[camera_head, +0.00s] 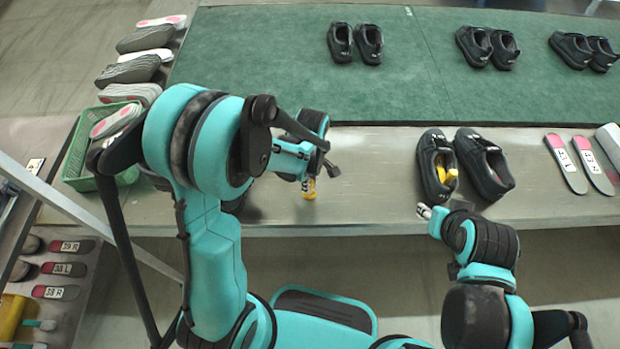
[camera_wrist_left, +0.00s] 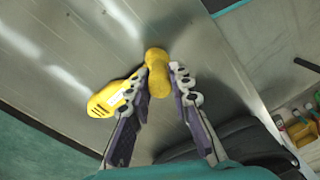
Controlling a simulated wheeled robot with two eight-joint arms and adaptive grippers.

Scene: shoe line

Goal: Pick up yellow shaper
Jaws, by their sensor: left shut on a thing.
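A yellow shaper (camera_head: 309,191) is at the front part of the steel bench, left of the black shoe pair, partly hidden by my left gripper (camera_head: 308,181). In the left wrist view the yellow shaper (camera_wrist_left: 157,62) has a rounded knob and a wider body to the left with a white label. My left gripper (camera_wrist_left: 161,72) is shut on it, with the knob between its fingertips. A second yellow shaper (camera_head: 451,177) sits in the left black shoe (camera_head: 432,158). My right gripper (camera_head: 424,211) is just in front of that shoe; its fingers are too small to read.
The right black shoe (camera_head: 484,165) stands beside the left one. Insoles (camera_head: 566,166) lie to the right. A green basket (camera_head: 77,160) stands at left with grey shoe parts behind it. More black shoes (camera_head: 355,43) stand on the green belt (camera_head: 300,90). The bench between basket and shoes is mostly clear.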

